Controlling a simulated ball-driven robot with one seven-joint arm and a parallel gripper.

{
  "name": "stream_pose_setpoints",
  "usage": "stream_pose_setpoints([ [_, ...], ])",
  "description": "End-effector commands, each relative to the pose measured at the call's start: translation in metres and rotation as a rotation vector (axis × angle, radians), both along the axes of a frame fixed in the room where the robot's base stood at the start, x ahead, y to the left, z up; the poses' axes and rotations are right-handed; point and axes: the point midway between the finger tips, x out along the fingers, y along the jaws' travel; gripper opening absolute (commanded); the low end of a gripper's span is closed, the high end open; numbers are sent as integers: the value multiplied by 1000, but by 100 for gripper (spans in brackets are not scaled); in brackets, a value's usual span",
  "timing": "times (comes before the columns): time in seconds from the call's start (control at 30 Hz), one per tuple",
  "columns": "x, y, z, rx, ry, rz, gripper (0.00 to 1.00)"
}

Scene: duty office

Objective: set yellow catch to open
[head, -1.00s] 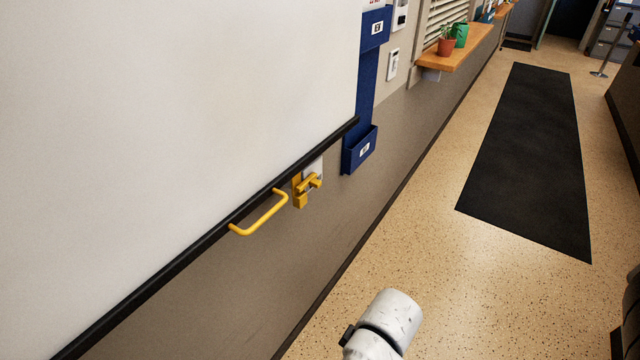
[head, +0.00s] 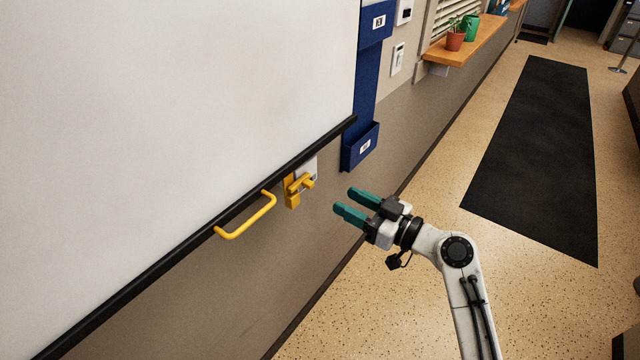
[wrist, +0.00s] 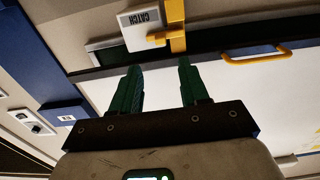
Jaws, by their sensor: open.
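The yellow catch (head: 297,188) is on the wall just under the black lower rail of the white board, right of a yellow handle (head: 247,216). In the wrist view the catch (wrist: 176,36) shows upside down beside a pale plate (wrist: 139,22) lettered CATCH. My gripper (head: 343,199) has two green fingers, spread apart with nothing between them. It is right of the catch in the head view, apart from it, with the fingers pointing toward the wall. In the wrist view the fingers (wrist: 160,75) point up toward the catch and plate, touching neither.
A blue wall holder (head: 361,147) hangs right of the catch. A wooden shelf (head: 470,42) with a potted plant (head: 455,38) sits farther along the wall. The white board (head: 170,100) fills the left. Speckled floor with a black mat (head: 535,155) lies open at right.

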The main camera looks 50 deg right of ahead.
Motion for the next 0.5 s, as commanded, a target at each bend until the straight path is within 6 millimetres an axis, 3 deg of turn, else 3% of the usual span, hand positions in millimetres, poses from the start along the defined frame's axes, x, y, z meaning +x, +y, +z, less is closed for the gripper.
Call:
stream_pose_setpoints([
  [0.3,59,3,3,2,1,5,45],
  [0.5,81,4,1,2,3,4,45],
])
